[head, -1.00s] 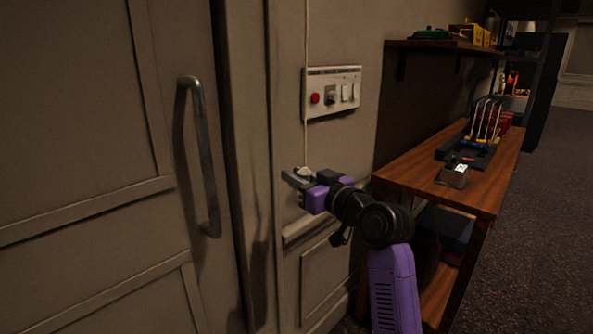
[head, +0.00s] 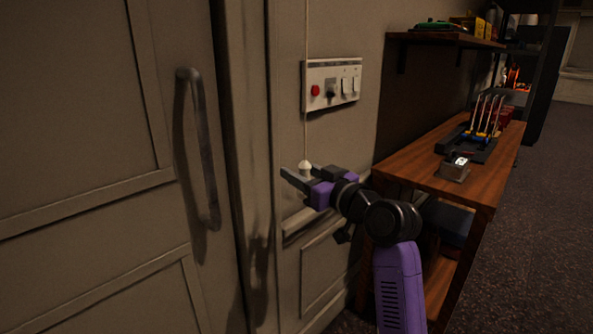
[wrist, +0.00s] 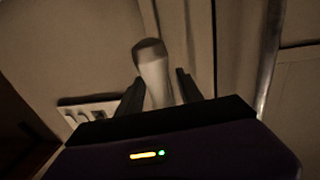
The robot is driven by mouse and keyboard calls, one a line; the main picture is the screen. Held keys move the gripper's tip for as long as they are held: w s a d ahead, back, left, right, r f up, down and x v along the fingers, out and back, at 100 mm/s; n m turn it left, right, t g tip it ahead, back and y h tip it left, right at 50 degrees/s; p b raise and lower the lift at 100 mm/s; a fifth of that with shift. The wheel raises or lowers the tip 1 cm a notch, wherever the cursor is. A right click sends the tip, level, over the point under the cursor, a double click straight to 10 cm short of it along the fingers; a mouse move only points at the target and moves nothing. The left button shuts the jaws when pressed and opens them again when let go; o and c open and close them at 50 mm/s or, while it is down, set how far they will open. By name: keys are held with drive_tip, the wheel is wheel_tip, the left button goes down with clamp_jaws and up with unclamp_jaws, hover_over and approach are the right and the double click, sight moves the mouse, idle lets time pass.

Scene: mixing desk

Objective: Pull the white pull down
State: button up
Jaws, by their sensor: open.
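The white pull (head: 305,166) hangs at the end of a thin cord (head: 306,40) that runs down the wall, below and left of the switch panel. My gripper (head: 293,174) is open beside the pull, its fingers pointing left in the head view. In the wrist view the white pull (wrist: 153,72) shows large and pale between the two dark fingers of my gripper (wrist: 158,88), with visible gaps on both sides. Whether a finger touches it I cannot tell. Its lower end is hidden behind the gripper body in the wrist view.
A door with a metal handle (head: 203,150) is at left. A switch panel (head: 333,84) with a red button is on the wall above my gripper. A wooden bench (head: 420,165) with tools stands at right, under a shelf (head: 440,42). Open floor lies at far right.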

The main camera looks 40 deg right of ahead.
drive_tip(key=s, duration=0.6)
drive_tip(key=shift+s+a, duration=0.2)
drive_tip(key=shift+a, duration=0.2)
